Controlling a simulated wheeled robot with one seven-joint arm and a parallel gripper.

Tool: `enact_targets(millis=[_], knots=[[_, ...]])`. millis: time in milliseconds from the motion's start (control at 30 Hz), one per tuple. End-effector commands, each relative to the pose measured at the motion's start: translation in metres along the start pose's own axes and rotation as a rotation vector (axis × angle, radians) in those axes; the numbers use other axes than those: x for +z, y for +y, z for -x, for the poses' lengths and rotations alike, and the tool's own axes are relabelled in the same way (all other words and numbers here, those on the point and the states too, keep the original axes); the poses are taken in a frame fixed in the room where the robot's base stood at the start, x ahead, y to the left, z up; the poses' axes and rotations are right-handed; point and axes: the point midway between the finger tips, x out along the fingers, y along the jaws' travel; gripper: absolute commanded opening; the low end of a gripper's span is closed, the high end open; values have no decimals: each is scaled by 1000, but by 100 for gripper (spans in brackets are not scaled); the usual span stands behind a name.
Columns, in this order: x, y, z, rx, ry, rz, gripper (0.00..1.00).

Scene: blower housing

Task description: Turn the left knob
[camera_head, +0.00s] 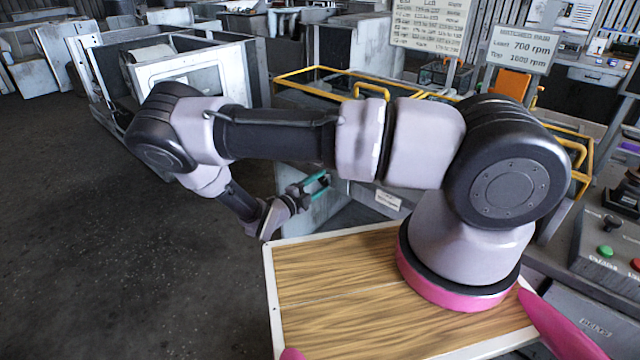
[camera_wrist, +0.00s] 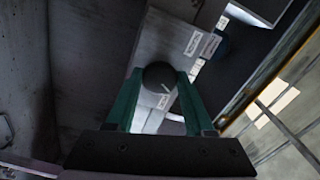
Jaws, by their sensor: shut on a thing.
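In the wrist view, a dark round knob (camera_wrist: 158,74) with a short white mark sits on a grey panel. The two green fingers of my gripper (camera_wrist: 161,80) are on either side of it and closed on it. I cannot tell from this view alone whether it is the left knob. In the head view, my gripper (camera_head: 317,184) is low in front of the grey cabinet, beyond the wooden top. The knob is hidden there.
Yellow rails (camera_head: 330,78) run along the top of the cabinet. A wooden top (camera_head: 350,290) lies under my arm's base. A control box with buttons (camera_head: 612,240) stands at the right. Grey floor (camera_head: 90,230) is open at the left.

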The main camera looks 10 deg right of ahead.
Motion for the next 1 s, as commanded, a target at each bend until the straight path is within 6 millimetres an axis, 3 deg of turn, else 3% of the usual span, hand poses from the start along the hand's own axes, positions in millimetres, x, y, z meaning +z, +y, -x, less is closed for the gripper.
enact_targets(millis=[333, 367, 400, 433, 767, 1000], knots=[[1, 1, 1, 2, -4, 2, 0], [1, 1, 1, 2, -4, 2, 64], [1, 1, 1, 2, -4, 2, 80], [1, 1, 1, 2, -3, 2, 83], [0, 0, 2, 1, -2, 1, 83], [1, 0, 37, 2, -5, 0, 83]])
